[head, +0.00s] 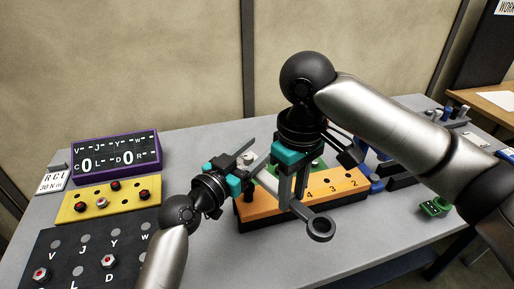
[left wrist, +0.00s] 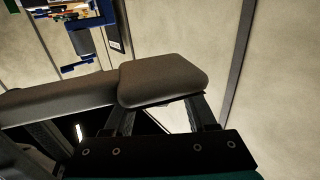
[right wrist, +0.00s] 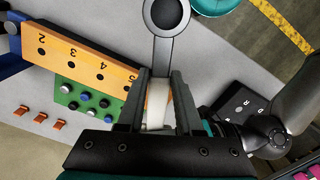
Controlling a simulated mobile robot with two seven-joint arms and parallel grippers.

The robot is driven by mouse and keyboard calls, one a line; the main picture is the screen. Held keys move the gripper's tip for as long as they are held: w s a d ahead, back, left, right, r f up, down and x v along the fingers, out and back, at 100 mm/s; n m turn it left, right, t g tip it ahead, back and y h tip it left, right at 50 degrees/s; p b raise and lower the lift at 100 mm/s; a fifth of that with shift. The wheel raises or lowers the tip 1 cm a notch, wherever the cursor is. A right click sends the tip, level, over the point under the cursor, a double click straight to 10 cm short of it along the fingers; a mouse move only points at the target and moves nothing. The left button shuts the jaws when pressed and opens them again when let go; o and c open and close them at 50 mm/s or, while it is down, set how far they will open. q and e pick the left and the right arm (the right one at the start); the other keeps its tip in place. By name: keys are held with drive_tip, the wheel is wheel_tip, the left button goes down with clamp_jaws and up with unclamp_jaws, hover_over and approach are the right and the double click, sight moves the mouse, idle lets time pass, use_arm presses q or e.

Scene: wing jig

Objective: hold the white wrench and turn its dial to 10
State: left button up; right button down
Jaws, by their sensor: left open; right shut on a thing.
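The wrench shows its grey ring end (head: 320,228) below my right gripper (head: 291,196) in the head view. My right gripper is shut on the wrench's shank, above the orange block. In the right wrist view the wrench's white part (right wrist: 158,100) lies between the fingers, with the ring end (right wrist: 166,16) beyond the tips. My left gripper (head: 252,166) is open, close to the wrench's far end, left of the right gripper. In the left wrist view a dark grey block (left wrist: 163,82) on a bar crosses the fingers; I cannot tell what it is. The dial's numbers are not readable.
An orange numbered block (head: 345,185) stands below the grippers. A yellow panel (head: 80,206) with red knobs, a dark lettered board (head: 55,241) and a purple-framed display (head: 115,150) are at left. A card (head: 53,182) reads "RCL 30 N·m". Blue and green parts lie at right.

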use_arm(q)
drive_tip(key=shift+w+d, duration=0.15)
clamp_jaws()
idle(0.4)
